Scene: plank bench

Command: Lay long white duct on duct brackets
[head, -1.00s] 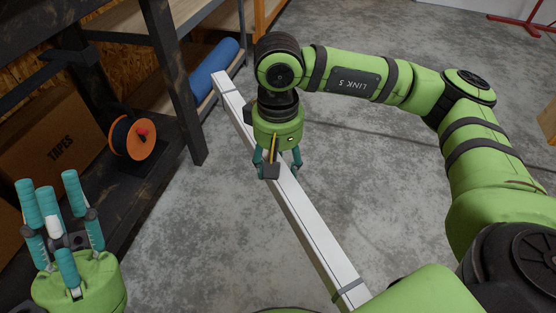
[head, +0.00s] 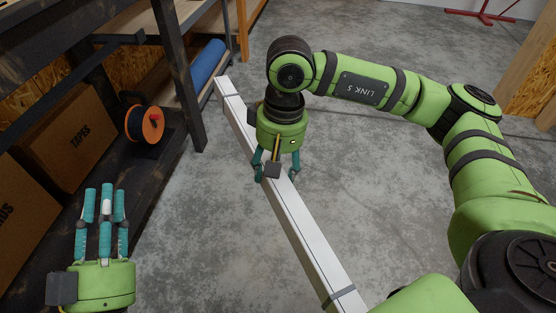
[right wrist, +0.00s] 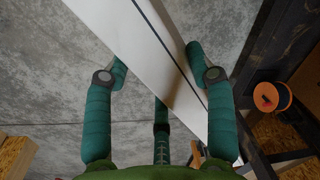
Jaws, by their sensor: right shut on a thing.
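The long white duct (head: 302,228) hangs diagonally above the concrete floor in the head view, from the upper left to the bottom centre. Dark bands cross it near both ends. My right gripper (head: 277,176) is shut on the duct between its middle and its far end, with fingers on both sides. The duct (right wrist: 140,40) also crosses the right wrist view between the teal fingers. My left gripper (head: 105,196) is open and empty at the lower left, apart from the duct. I cannot make out any duct brackets in these views.
A dark shelf frame (head: 184,95) stands at the left, close to the duct's far end. Its lower shelf holds a TAPES carton (head: 80,140) and an orange spool (head: 150,125). A blue roll (head: 207,62) lies behind.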

